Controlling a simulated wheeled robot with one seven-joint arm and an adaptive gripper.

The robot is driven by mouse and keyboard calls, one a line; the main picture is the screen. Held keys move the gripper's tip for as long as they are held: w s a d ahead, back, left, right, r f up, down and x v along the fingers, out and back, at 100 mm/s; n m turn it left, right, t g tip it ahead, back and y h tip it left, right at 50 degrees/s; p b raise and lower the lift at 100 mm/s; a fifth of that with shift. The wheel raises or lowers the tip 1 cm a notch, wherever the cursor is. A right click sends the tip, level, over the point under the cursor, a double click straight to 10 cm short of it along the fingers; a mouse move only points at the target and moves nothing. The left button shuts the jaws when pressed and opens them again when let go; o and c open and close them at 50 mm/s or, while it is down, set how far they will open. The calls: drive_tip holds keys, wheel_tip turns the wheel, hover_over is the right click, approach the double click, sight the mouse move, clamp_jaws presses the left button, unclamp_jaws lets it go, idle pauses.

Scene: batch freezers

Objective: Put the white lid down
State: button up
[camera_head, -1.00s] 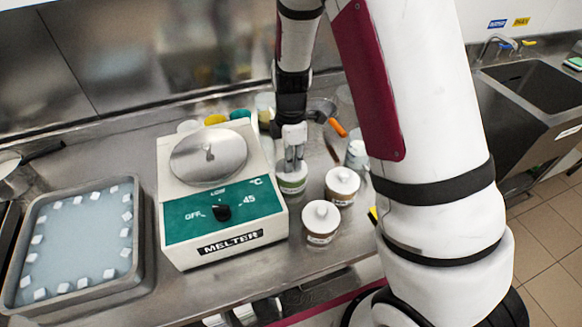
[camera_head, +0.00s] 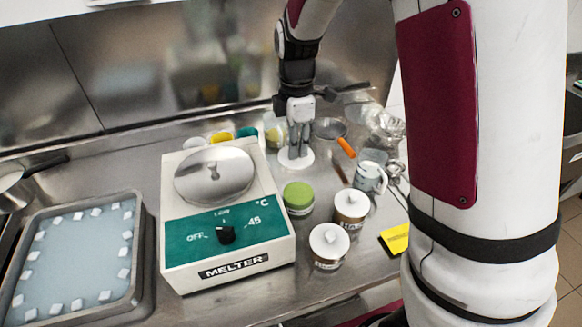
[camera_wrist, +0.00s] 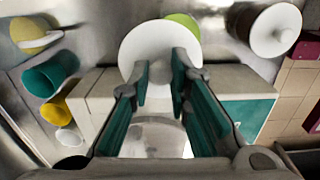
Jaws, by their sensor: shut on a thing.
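The white lid (camera_head: 296,160) is a round flat disc under my gripper (camera_head: 298,138), which is shut on the lid's knob. The lid is level, behind the open jar with green contents (camera_head: 298,197) and right of the melter. I cannot tell whether it touches the counter. In the wrist view the white lid (camera_wrist: 150,42) lies beyond the fingertips of my gripper (camera_wrist: 160,80) and partly covers the green contents (camera_wrist: 184,22). The fingers hide its knob.
The melter (camera_head: 225,243) is left of the jars. Two white-lidded jars (camera_head: 351,207) (camera_head: 329,244) stand in front. A mug (camera_head: 370,176), an orange-handled sieve (camera_head: 345,146) and a yellow block (camera_head: 395,239) are to the right. Colored cups (camera_head: 221,136) stand behind the melter.

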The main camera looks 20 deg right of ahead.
drive_tip(key=w+f+b, duration=0.1)
drive_tip(key=w+f, duration=0.2)
drive_tip(key=w+f+b, duration=0.2)
drive_tip(key=w+f, duration=0.1)
drive_tip(key=w, duration=0.1)
drive_tip(key=w+f+b, duration=0.2)
drive_tip(key=w+f, duration=0.2)
drive_tip(key=shift+w+d, duration=0.25)
drive_tip(key=shift+f+b, duration=0.8)
drive_tip(key=shift+f, duration=1.75)
drive_tip(key=shift+f, duration=0.15)
drive_tip(key=o, duration=0.6)
drive_tip(key=shift+o, duration=1)
